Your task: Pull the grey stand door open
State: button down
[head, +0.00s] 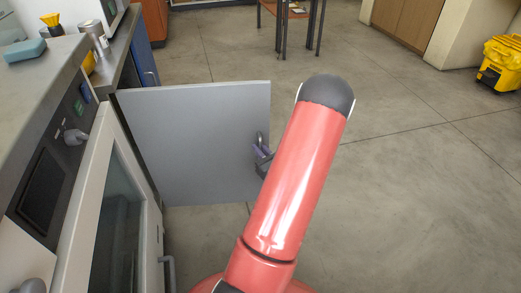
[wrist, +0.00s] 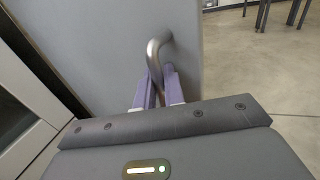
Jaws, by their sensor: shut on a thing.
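The grey stand door (head: 195,140) stands swung wide open in the head view, jutting out from the counter on the left across the floor. Its metal handle (head: 260,142) is near the door's free edge. In the wrist view the curved handle (wrist: 155,50) rises between the purple fingers of my gripper (wrist: 157,88). My gripper is shut on the handle, and its fingers also show at the handle in the head view (head: 263,155). My red arm hides part of the door's lower right edge. The wrist view shows the grey door face (wrist: 90,45) behind the handle.
A white-framed incubator with a glass door (head: 118,225) stands at the left front. A blue sponge (head: 25,50) lies on the counter above it. Open floor (head: 420,170) spreads to the right, with a yellow mop bucket (head: 502,62) far off.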

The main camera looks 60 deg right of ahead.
jog(key=c, duration=1.6)
grip_release()
jog(key=shift+c, duration=0.2)
jog(key=v, duration=0.8)
jog(key=shift+w, duration=0.1)
